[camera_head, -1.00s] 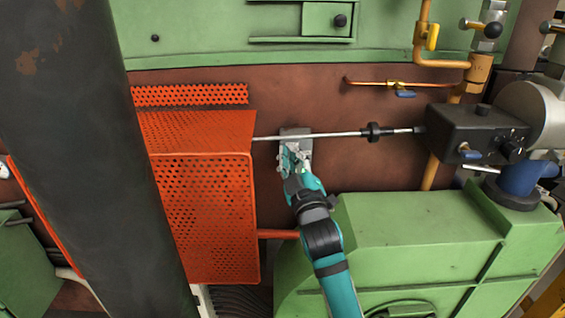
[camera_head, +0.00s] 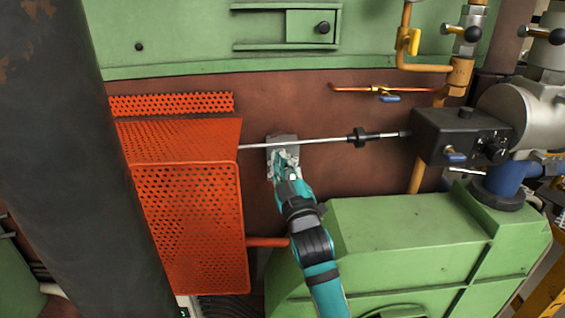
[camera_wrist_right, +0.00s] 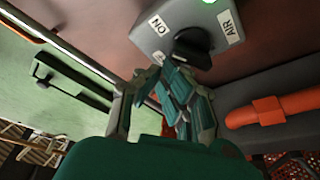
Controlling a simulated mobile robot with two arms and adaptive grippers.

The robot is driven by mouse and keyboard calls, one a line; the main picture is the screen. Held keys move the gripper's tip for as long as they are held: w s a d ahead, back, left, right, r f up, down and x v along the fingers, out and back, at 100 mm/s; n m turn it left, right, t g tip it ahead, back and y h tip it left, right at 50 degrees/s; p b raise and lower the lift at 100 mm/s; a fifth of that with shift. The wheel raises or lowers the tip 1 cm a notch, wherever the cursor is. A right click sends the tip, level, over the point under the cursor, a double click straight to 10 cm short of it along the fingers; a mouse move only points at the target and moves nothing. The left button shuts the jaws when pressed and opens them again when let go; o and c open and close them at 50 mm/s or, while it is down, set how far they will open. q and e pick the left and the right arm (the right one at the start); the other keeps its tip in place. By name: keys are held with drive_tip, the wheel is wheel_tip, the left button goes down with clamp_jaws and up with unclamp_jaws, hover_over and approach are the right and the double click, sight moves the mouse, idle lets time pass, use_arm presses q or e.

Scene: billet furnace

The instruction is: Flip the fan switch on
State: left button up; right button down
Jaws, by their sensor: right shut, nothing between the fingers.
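The fan switch is a grey box (camera_head: 274,141) on the brown wall, behind a thin metal rod. The right wrist view shows the grey box (camera_wrist_right: 152,42) close up, with "ON" and "AIR" labels, a lit green spot at its top edge and a black knob (camera_wrist_right: 193,47). My right gripper (camera_head: 284,158) is in front of the lower part of the box and hides the knob in the head view. In the wrist view my right gripper (camera_wrist_right: 174,82) is shut and empty, its fingertips right at the knob; I cannot tell whether they touch. My left gripper is out of view.
An orange perforated guard (camera_head: 190,215) stands left of my arm, a green housing (camera_head: 410,245) right and below. The thin rod (camera_head: 320,142) runs across the box to a black actuator (camera_head: 440,135). A dark column (camera_head: 60,150) blocks the left side.

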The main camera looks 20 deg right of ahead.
drive_tip(key=v, duration=1.2)
